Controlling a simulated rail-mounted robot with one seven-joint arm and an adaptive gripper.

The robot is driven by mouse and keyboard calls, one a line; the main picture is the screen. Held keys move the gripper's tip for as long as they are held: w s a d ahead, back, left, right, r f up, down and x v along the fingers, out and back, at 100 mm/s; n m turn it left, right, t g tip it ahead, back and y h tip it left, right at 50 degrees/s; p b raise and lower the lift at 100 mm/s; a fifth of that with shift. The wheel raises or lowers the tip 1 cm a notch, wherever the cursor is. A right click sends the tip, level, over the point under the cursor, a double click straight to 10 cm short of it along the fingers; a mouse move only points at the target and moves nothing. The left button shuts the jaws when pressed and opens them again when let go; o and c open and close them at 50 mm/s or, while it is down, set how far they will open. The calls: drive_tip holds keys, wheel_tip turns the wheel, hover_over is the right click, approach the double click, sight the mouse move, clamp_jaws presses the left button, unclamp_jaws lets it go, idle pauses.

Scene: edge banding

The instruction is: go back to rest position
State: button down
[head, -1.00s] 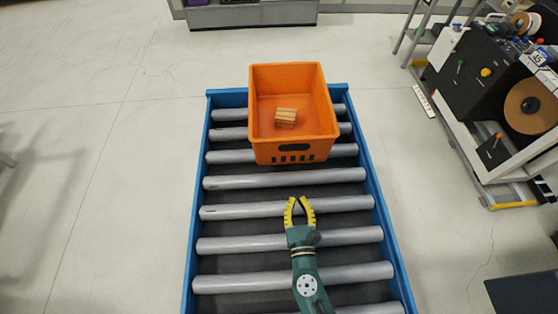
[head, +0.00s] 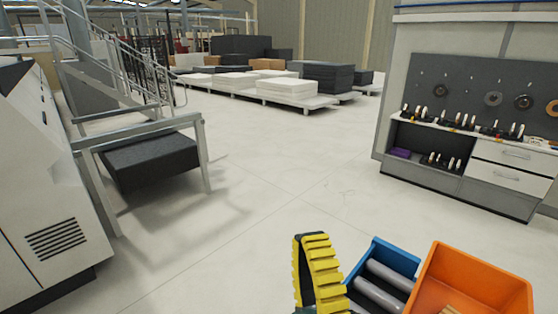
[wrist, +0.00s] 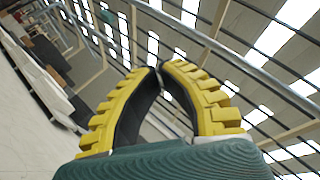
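My gripper (head: 312,238) is raised upright close to the head camera, at the bottom centre of the head view. Its yellow ribbed fingers also fill the middle of the wrist view (wrist: 161,68), where they bow outward and their tips come together with nothing between them. The wrist view looks up toward the roof. The orange crate (head: 478,268) is at the lower right of the head view, cut off by the frame edge. A bit of the wooden block shows inside it at the bottom edge.
The blue-framed roller conveyor (head: 394,253) lies under and beside the crate. A workbench with tools (head: 500,150) stands at the right. A white machine (head: 45,190) and a metal stair frame (head: 195,150) stand at the left. Open floor (head: 270,190) lies between.

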drive_tip(key=s+a+r+n+g+y, duration=0.1)
drive_tip(key=s+r+n, duration=0.25)
drive_tip(key=n, duration=0.25)
drive_tip(key=s+a+r+n+g, duration=0.1)
drive_tip(key=s+a+r+n, duration=0.1)
drive_tip(key=r+n, duration=0.35)
drive_tip(key=d+f+n+g+h, duration=0.2)
drive_tip(key=d+f+n+h, duration=0.3)
drive_tip(key=n+h, duration=0.15)
wheel_tip(320, 180, up, 22)
drive_tip(key=p, duration=2.2)
drive_tip(key=shift+s+f+y, duration=0.25)
drive_tip(key=shift+s+y, duration=0.15)
drive_tip(key=shift+y, duration=0.05)
